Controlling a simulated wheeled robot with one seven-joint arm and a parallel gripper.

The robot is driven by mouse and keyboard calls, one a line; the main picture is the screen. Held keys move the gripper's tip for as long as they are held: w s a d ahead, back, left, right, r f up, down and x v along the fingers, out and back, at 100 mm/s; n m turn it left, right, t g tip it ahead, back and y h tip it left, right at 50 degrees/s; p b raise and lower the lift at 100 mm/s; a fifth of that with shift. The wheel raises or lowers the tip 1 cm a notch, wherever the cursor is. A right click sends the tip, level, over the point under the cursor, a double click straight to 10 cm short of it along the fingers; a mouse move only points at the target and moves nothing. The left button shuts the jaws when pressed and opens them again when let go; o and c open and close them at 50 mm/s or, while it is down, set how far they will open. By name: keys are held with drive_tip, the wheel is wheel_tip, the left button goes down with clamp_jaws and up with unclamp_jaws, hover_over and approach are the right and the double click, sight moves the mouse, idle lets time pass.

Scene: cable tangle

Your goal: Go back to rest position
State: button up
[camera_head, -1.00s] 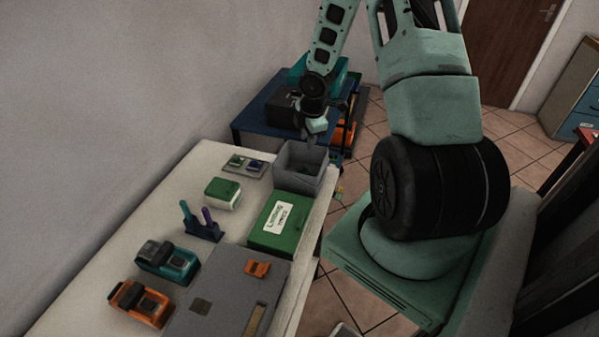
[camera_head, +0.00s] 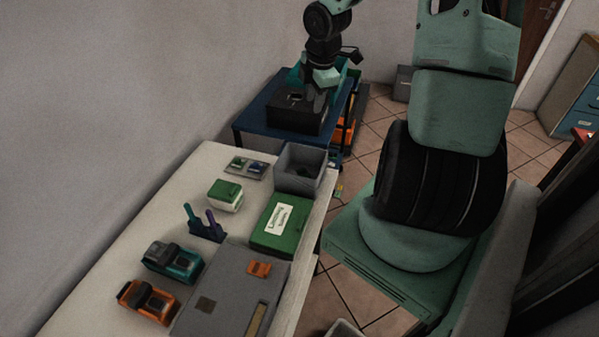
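My gripper (camera_head: 317,102) is at the far end of the scene, pointing down in front of or above the black box (camera_head: 290,112) on the blue table. It is beyond the grey bin (camera_head: 302,166) and clear of it. The fingers are small and dark against the box, so I cannot tell whether they are apart. I see nothing hanging from the gripper. Some dark content lies in the grey bin, but it is too dim to identify.
The white table (camera_head: 105,236) holds a green box (camera_head: 279,225), a green-and-white box (camera_head: 225,195), a pen stand (camera_head: 206,231), a teal device (camera_head: 173,262), an orange device (camera_head: 146,302) and a grey panel (camera_head: 225,292). The blue table (camera_head: 252,130) stands behind. Tiled floor (camera_head: 362,298) shows at right.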

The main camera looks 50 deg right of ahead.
drive_tip(key=shift+r, duration=0.1)
idle(0.5)
drive_tip(key=s+a+f+m+g+b, duration=0.15)
drive_tip(key=a+b, duration=0.35)
drive_tip(key=a, duration=2.1)
drive_tip(key=s+a+m+y+b, duration=0.1)
drive_tip(key=s+a+m+b, duration=0.2)
drive_tip(key=s+a, duration=1.2)
drive_tip(key=shift+s+a+f+m+g+y+b, duration=0.2)
drive_tip(key=shift+s+f+m+g+y+b, duration=0.25)
drive_tip(key=shift+s, duration=0.45)
drive_tip(key=shift+w, duration=0.1)
drive_tip(key=shift+c, duration=0.3)
